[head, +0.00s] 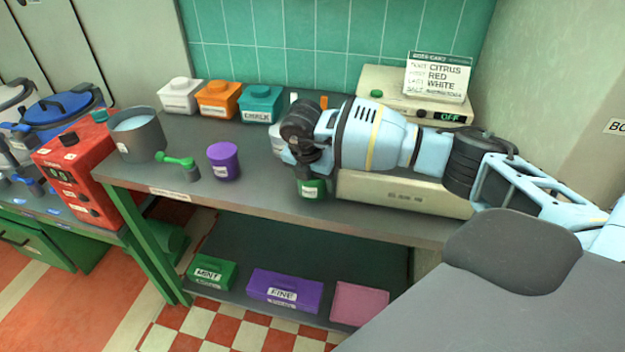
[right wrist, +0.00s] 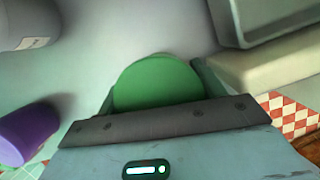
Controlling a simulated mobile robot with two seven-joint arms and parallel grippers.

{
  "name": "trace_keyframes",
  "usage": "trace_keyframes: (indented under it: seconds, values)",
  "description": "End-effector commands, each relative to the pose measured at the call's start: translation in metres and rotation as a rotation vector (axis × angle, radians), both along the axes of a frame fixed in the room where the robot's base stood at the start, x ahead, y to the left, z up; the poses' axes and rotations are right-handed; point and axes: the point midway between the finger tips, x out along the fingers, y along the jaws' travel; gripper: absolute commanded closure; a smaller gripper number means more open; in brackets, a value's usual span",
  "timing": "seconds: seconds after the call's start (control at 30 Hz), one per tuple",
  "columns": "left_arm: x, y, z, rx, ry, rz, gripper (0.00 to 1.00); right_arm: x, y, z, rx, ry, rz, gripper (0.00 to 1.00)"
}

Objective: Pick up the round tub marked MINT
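A small round green tub (head: 312,188) stands on the grey counter under my right gripper (head: 308,168). Its white label is too small to read, and the gripper hides its upper part. In the right wrist view its round green lid (right wrist: 158,84) lies between the two fingers of my right gripper (right wrist: 156,92). The fingers stand wide apart, one on each side of the lid, with no clear gap. I cannot tell whether they press on it. My left gripper is not in view.
A purple tub (head: 223,161) and a green scoop (head: 180,162) stand to the left. A long cream box (head: 400,194) lies close on the right. Canisters and a scale (head: 395,92) are behind. A rectangular green box marked MINT (head: 211,272) sits on the lower shelf.

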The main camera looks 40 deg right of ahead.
Motion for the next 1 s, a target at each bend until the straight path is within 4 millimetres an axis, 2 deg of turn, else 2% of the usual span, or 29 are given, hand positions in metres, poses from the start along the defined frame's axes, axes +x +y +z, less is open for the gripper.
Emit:
trace_keyframes:
  seconds: [0.03,0.1,0.43,0.57,0.73,1.0]
  values:
    - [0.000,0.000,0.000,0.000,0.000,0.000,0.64,0.000,0.000,0.000,0.000,0.000,0.000,0.52]
    - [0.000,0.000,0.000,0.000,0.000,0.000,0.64,0.000,0.000,0.001,0.000,-0.001,0.000,0.58]
    - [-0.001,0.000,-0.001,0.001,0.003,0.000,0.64,0.001,0.000,0.005,0.001,-0.002,0.001,0.58]
    - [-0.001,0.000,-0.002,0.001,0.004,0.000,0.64,0.001,0.000,0.015,0.001,-0.003,0.000,0.58]
    - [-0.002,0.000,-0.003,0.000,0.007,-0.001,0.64,0.001,0.000,0.039,0.001,-0.004,0.000,0.58]
    - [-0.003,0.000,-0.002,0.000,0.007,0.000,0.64,-0.033,0.055,0.041,0.002,-0.001,0.009,0.58]
